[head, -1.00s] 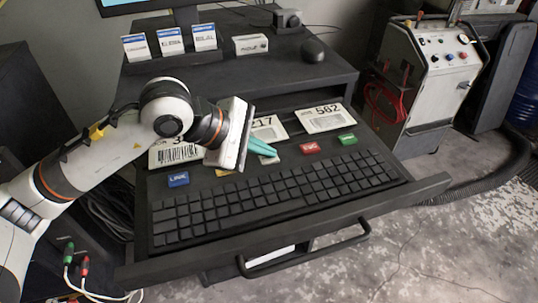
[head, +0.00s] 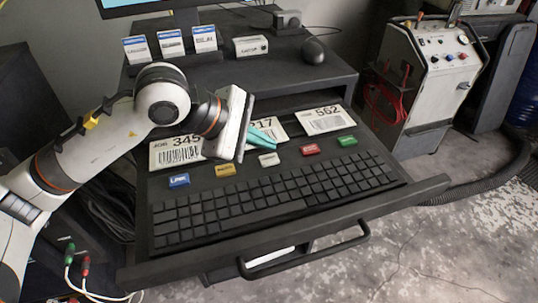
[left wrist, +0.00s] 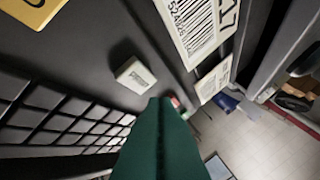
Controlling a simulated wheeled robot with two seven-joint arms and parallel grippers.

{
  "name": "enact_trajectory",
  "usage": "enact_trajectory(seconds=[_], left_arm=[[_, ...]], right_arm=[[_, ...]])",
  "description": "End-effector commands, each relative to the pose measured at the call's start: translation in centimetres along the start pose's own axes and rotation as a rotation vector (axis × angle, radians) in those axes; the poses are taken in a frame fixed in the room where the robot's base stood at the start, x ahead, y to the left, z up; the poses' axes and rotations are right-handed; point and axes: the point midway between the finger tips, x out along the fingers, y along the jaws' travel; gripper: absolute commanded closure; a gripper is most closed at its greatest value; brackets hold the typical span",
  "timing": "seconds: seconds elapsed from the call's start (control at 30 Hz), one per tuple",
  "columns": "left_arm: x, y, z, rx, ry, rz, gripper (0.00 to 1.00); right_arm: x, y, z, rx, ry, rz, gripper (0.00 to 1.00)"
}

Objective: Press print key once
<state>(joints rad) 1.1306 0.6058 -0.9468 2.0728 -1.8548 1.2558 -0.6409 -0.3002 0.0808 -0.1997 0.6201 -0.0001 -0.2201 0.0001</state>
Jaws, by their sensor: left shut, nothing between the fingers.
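A row of coloured keys stands on the dark keyboard drawer: blue (head: 179,180), yellow (head: 225,170), white (head: 269,159), red (head: 310,149) and green (head: 346,141). Their lettering is too small to read surely, so I cannot tell which is the print key. My left gripper (head: 265,137) is shut and empty, its teal fingers just behind and above the white key in the head view. In the left wrist view the fingers (left wrist: 160,108) show beside the white key (left wrist: 134,75), apart from it in the picture; the height gap is unclear. My right gripper is out of view.
Black keyboard keys (head: 270,197) fill the drawer's front. Number cards (head: 324,120) lie behind the coloured keys, one partly hidden by my left gripper. A shelf with small boxes (head: 250,45) and a mouse (head: 314,50) stands behind. A handle (head: 310,252) juts from the drawer front.

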Motion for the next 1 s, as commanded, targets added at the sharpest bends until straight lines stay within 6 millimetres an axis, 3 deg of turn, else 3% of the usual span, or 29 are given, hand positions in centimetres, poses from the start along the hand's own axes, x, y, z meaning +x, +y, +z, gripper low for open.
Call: enact_trajectory(seconds=[0.4, 1.0], left_arm=[[-2.8, -2.0, -2.1, 0.0, 0.0, 0.0, 1.0], [-2.8, -2.0, -2.0, 0.0, 0.0, 0.001, 1.0]], right_arm=[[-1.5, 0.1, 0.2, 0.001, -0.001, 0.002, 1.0], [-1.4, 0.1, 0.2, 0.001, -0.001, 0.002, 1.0]])
